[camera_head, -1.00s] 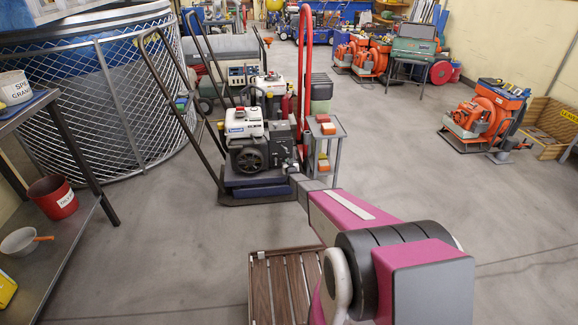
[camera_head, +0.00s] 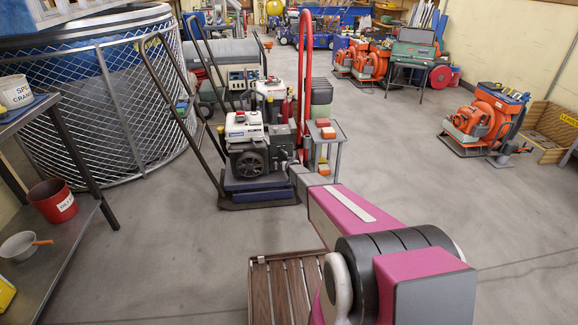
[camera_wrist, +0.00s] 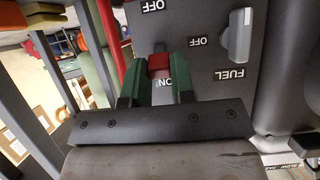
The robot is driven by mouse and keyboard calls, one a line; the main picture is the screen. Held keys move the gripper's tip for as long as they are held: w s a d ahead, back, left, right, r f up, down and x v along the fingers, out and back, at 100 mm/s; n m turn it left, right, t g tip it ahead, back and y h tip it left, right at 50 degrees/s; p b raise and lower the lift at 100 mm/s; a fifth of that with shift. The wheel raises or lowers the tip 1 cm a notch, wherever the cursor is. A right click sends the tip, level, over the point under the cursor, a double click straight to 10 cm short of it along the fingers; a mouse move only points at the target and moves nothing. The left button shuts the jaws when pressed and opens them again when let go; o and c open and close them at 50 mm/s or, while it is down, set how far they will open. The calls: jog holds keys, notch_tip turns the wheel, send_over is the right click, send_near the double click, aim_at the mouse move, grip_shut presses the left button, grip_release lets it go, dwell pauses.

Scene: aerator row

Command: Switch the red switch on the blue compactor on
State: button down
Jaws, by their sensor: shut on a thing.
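The blue compactor (camera_head: 258,186) stands left of centre in the head view, with a white-topped engine on its blue base. In the wrist view, its dark grey panel (camera_wrist: 215,70) fills the right half. The red switch (camera_wrist: 159,64) sits on this panel between an OFF label above and a partly hidden ON label below, nearer the ON label. My gripper (camera_wrist: 161,72) has its two green fingers on either side of the switch, shut on it. In the head view my arm hides the gripper and the switch.
A grey fuel knob (camera_wrist: 237,38) sits right of the switch. A red hand truck (camera_head: 305,75) and a small grey stand (camera_head: 338,135) are close behind the compactor. A slatted wooden platform (camera_head: 285,290) lies in front.

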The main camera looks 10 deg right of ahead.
jog(key=c, duration=1)
grip_release()
jog(key=shift+o, duration=0.2)
jog(key=shift+s, duration=0.1)
jog(key=v, duration=1)
jog(key=shift+s+r, duration=0.2)
jog(key=shift+s, duration=0.05)
jog(key=s+r+g, duration=0.4)
jog(key=s+r, duration=0.3)
jog(key=s, duration=0.8)
jog(key=s+r+g, duration=0.4)
jog(key=s+r, duration=0.3)
jog(key=s, duration=0.9)
jog(key=s+r+g, duration=0.4)
jog(key=s+r, duration=0.3)
jog(key=s, duration=0.9)
jog(key=shift+g, duration=0.3)
